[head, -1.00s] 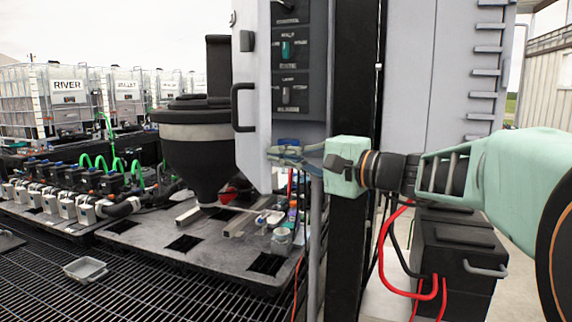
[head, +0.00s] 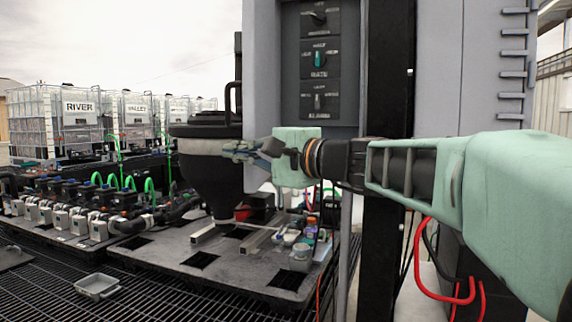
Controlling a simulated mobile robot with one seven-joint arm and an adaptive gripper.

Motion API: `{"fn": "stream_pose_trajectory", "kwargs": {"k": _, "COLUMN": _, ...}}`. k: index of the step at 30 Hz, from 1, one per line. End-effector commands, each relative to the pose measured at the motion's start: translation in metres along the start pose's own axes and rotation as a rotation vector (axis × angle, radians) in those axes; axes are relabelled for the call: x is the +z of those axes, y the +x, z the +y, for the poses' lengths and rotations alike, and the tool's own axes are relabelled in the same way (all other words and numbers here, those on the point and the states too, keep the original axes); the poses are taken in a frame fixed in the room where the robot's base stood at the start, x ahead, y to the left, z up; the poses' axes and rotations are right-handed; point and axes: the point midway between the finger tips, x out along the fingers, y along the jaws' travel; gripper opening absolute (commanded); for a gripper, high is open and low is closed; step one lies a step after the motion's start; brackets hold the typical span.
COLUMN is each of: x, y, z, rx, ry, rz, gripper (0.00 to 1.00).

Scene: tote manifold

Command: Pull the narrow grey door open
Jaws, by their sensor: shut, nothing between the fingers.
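The narrow grey door (head: 262,70) shows as a tall plain strip left of the dark switch panel, in front of the cabinet. Its black bar handle (head: 233,98) juts out past the strip's left edge. My gripper (head: 232,150) points left from the mint-green arm, just below the handle and apart from it. Its fingers are shut and empty. They cross in front of the strip's lower part and hide some of it. I cannot tell how far the door stands from its frame, or whether the fingers touch it.
The switch panel (head: 319,60) has several knobs. A black post (head: 388,215) stands right of it. A dark hopper (head: 208,180) stands behind my fingertips, over a grey pallet (head: 165,262) with bottles. Red hoses (head: 425,265) hang at right. Grating at lower left holds a small tray (head: 97,286).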

Motion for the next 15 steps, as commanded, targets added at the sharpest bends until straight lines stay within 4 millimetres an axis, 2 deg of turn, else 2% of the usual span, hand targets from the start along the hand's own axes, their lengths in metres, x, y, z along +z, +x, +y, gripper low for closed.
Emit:
{"fn": "stream_pose_trajectory", "kwargs": {"k": 6, "x": 0.014, "y": 0.032, "z": 0.002, "rx": 0.0, "ry": -0.001, "rz": -0.003, "gripper": 0.0}}
{"fn": "stream_pose_trajectory", "kwargs": {"k": 15, "x": 0.015, "y": 0.038, "z": 0.0, "rx": 0.0, "ry": 0.0, "rz": 0.0, "gripper": 0.0}}
